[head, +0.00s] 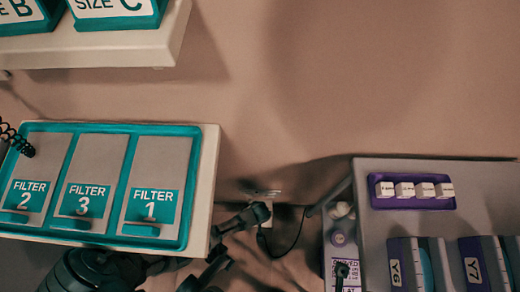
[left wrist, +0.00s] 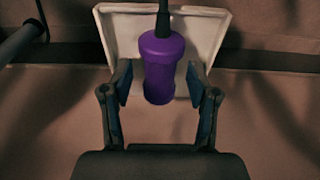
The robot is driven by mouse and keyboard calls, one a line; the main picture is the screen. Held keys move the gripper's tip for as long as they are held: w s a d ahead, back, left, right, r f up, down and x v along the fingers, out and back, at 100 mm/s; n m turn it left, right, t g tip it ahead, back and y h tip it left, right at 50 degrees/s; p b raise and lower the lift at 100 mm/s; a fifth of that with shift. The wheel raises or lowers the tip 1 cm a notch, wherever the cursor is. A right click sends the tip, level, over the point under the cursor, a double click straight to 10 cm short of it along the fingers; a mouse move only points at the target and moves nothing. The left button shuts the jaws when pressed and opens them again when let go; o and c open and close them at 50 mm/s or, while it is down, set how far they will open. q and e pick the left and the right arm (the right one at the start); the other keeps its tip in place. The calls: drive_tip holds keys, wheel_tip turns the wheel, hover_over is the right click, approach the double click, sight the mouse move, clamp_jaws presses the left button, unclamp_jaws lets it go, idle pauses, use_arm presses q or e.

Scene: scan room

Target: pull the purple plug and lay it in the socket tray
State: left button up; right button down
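The purple plug (left wrist: 163,68) hangs from a black cord in front of a pale rimmed plate (left wrist: 208,22) in the left wrist view. My left gripper (left wrist: 160,82) is open with one finger on each side of the plug. A small gap shows at both sides, so it is not gripped. In the head view my left arm reaches in from the lower left, and the gripper (head: 236,222) is small and dark between the two furniture pieces. The plug cannot be made out there. No tray is labelled as the socket tray. My right gripper is not in view.
A pale table (head: 208,195) with a teal tray (head: 120,126) of filter panels stands at left. A grey cart (head: 385,165) at right carries a purple tray (head: 412,204) holding several white blocks, and labelled binders (head: 400,262). A shelf (head: 130,48) juts in at upper left.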

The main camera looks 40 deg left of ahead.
use_arm(q)
wheel_tip(320, 180, up, 12)
drive_tip(key=s+d, duration=0.1)
drive_tip(key=shift+s, duration=0.25)
drive_tip(key=shift+f, duration=0.15)
